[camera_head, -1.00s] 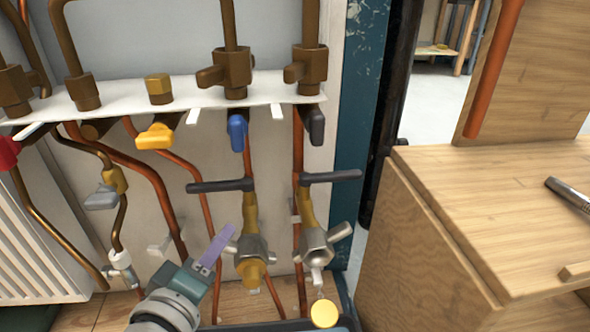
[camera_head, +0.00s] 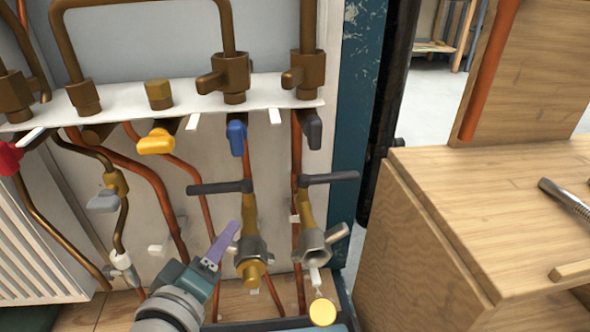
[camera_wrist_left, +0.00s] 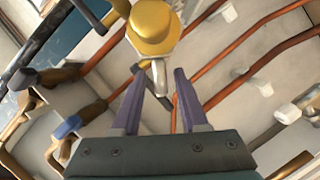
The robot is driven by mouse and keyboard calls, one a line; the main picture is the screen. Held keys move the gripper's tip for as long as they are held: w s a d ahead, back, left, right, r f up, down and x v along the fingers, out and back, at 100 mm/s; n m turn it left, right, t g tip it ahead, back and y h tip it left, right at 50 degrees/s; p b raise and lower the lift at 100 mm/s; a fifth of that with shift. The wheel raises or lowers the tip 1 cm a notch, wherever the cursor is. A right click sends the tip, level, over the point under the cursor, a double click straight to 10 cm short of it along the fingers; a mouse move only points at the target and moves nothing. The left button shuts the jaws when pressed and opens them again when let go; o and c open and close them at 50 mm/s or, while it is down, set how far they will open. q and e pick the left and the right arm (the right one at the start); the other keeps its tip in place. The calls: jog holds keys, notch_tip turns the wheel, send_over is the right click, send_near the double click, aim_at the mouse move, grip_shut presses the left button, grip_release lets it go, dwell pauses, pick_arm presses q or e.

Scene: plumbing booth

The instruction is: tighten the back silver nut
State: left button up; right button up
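Two brass taps with silver hex nuts sit low on the copper pipes. The left silver nut (camera_head: 250,249) has a brass end (camera_head: 251,272) below it. The right silver nut (camera_head: 313,246) has a yellow cap (camera_head: 322,312) hanging under it. I cannot tell for sure which nut counts as the back one. My left gripper (camera_head: 222,243), with purple fingers, is just left of the left nut, apparently apart from it. In the left wrist view its fingers (camera_wrist_left: 158,88) are spread with nothing held between them; a brass cap (camera_wrist_left: 154,22) shows beyond the tips. My right gripper is out of view.
A white manifold plate (camera_head: 130,105) with brass fittings and coloured levers runs above. Black handles (camera_head: 222,188) stick out over the nuts. A white radiator (camera_head: 35,250) is at left. A wooden bench (camera_head: 480,190) with a metal tool (camera_head: 565,198) stands at right.

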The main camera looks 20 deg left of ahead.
pick_arm(q)
jog(key=shift+s+r, duration=0.1)
jog(key=shift+s, duration=0.05)
jog(key=p+v, duration=0.4)
jog(key=v, duration=0.5)
jog(key=shift+s+d, duration=0.15)
jog(key=shift+s, duration=0.15)
